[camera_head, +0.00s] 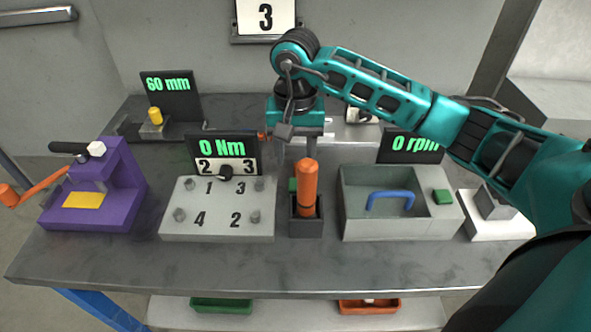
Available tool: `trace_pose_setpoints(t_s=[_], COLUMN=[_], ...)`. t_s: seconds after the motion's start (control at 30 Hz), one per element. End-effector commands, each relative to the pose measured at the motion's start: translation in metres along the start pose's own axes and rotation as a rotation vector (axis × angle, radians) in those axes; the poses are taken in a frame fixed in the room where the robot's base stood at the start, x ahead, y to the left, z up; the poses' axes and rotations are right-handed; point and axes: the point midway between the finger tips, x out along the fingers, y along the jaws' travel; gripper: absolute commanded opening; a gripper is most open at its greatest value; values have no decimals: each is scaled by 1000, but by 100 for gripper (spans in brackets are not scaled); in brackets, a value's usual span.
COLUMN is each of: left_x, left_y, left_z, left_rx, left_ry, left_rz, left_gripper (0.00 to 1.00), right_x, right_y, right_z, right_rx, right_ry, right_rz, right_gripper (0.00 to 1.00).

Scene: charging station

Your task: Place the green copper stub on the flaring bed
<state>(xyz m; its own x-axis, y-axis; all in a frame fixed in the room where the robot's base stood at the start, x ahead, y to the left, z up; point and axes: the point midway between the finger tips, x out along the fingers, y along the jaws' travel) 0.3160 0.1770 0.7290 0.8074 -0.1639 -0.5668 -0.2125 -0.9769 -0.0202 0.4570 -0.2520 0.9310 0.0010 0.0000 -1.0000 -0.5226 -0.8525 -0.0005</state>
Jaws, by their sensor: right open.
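My right gripper (299,135) hangs over the middle of the bench, open, above an upright orange-handled tool (306,187) in a dark holder (306,226). No part is clearly the flaring bed; the purple device (120,185) at the left has a flat yellow plate (84,200). My left gripper is not in view.
A grey plate with numbered posts (217,230) stands left of the holder. A yellow cylinder (155,116) stands on a small block at the back left. A blue handle (390,196) is in the grey box. Green (221,306) and orange (369,307) trays lie below. The bench front is clear.

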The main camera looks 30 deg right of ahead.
Motion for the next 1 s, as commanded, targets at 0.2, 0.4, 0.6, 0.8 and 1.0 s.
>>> trace_pose_setpoints(t_s=[0.2, 0.4, 0.6, 0.8, 1.0], left_x=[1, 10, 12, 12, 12], left_y=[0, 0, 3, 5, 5], left_z=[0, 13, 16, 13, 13], left_rx=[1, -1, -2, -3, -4], left_ry=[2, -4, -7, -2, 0], left_rz=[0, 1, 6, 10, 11], left_gripper=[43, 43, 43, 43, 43], right_x=[-23, -29, -24, 14, 40], right_y=[0, -1, 0, 0, 0], right_z=[-1, -16, -24, -23, -23], right_rx=[0, -3, 1, 0, 0], right_ry=[1, 5, -3, -5, -3], right_rz=[1, 3, 2, 3, 2], right_gripper=[47, 47, 47, 47, 47])
